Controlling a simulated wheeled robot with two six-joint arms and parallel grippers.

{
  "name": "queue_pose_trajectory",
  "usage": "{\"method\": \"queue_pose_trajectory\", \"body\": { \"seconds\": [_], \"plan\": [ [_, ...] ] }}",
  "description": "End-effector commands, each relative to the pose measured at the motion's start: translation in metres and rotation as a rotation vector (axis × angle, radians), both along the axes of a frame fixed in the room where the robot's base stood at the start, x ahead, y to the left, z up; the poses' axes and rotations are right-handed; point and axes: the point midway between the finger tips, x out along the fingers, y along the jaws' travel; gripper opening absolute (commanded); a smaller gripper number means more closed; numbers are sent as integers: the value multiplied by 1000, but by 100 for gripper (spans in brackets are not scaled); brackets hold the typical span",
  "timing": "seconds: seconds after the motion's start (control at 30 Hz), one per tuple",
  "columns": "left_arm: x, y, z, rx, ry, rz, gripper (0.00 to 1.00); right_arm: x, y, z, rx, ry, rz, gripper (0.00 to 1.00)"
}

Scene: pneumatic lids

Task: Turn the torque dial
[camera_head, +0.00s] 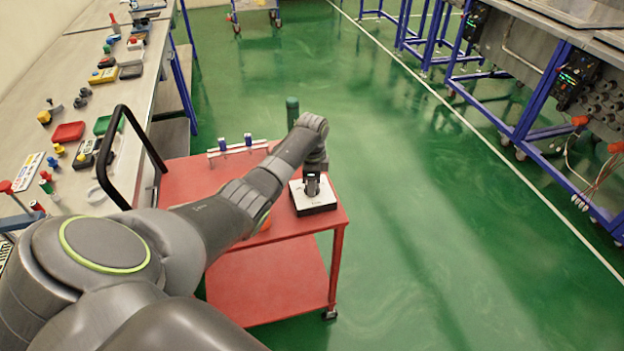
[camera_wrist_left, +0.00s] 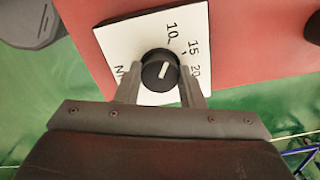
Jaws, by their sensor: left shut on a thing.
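The torque dial (camera_wrist_left: 160,72) is a round black knob with a white pointer line, on a white plate (camera_wrist_left: 112,38) marked 10, 15 and 20. In the wrist view the pointer is nearly upright in the picture, leaning slightly right. My left gripper (camera_wrist_left: 160,82) has its two fingers on either side of the knob and is shut on it. In the head view the dial box (camera_head: 316,208) sits near the right corner of the red cart, with my left gripper (camera_head: 313,184) over it. My right gripper is not in view.
The red cart (camera_head: 195,175) has a black push handle (camera_head: 122,112) at its left and a small rack with blue-topped parts (camera_head: 236,146) at the back. A long workbench (camera_head: 75,200) with several colored items runs along the left. Green floor (camera_head: 430,240) is clear to the right.

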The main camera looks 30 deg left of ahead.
Motion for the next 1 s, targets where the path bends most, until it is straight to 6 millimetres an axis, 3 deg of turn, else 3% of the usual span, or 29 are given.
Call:
{"method": "queue_pose_trajectory", "body": {
  "seconds": [0.5, 1.0],
  "plan": [
    [1, -1, 2, -1, -4, -450, 12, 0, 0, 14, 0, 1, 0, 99],
    [2, -1, 1, 0, -4, -642, 12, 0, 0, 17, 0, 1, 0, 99]
  ]
}}
